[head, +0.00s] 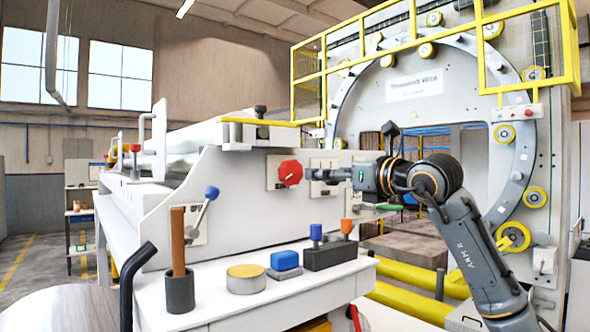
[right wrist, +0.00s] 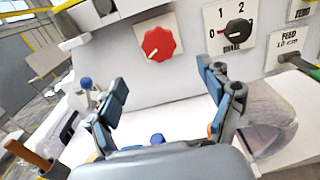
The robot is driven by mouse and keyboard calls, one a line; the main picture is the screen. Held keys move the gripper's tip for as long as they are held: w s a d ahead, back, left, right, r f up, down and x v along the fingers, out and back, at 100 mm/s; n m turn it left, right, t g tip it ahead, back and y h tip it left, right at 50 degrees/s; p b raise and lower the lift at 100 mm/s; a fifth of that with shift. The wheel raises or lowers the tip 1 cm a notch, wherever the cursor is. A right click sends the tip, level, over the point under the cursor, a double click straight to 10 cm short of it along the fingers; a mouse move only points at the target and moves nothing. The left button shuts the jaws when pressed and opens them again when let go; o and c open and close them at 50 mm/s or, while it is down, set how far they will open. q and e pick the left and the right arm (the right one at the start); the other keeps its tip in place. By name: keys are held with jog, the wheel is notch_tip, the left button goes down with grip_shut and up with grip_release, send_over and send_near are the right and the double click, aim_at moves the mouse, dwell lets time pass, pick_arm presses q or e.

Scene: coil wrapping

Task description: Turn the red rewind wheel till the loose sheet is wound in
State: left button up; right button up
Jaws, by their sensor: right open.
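The red rewind wheel (head: 290,173) is a small lobed knob on the pale front panel of the machine. It also shows in the right wrist view (right wrist: 158,44), ahead of the fingers and left of a black dial. My right gripper (head: 318,174) is just right of the wheel in the head view. In the right wrist view its two fingers (right wrist: 166,84) are spread with nothing between them, and the wheel is clear of them. I cannot make out the loose sheet for certain; a pale roll (head: 190,138) lies behind the panel. My left gripper is not in view.
A white shelf (head: 225,308) below the panel holds a brown stick in a dark cup (head: 180,292), a yellow-topped tin (head: 246,279), a blue block (head: 285,261) and a dark holder (head: 330,255). A blue-knobbed lever (head: 211,193) stands left of the wheel.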

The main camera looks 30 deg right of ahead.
jog(key=p, duration=0.2)
send_near(294, 174)
jog(key=w, duration=0.4)
jog(key=shift+w+a+r, duration=0.2)
jog(key=shift+w, duration=0.2)
jog(key=w+p, duration=0.2)
jog(key=w, duration=0.1)
jog(key=shift+w+a, duration=0.1)
jog(key=shift+w, duration=0.45)
jog(key=shift+w+f, duration=0.2)
jog(key=shift+w, duration=0.1)
jog(key=shift+s, duration=0.1)
jog(key=c, duration=1)
jog(key=shift+c, duration=0.7)
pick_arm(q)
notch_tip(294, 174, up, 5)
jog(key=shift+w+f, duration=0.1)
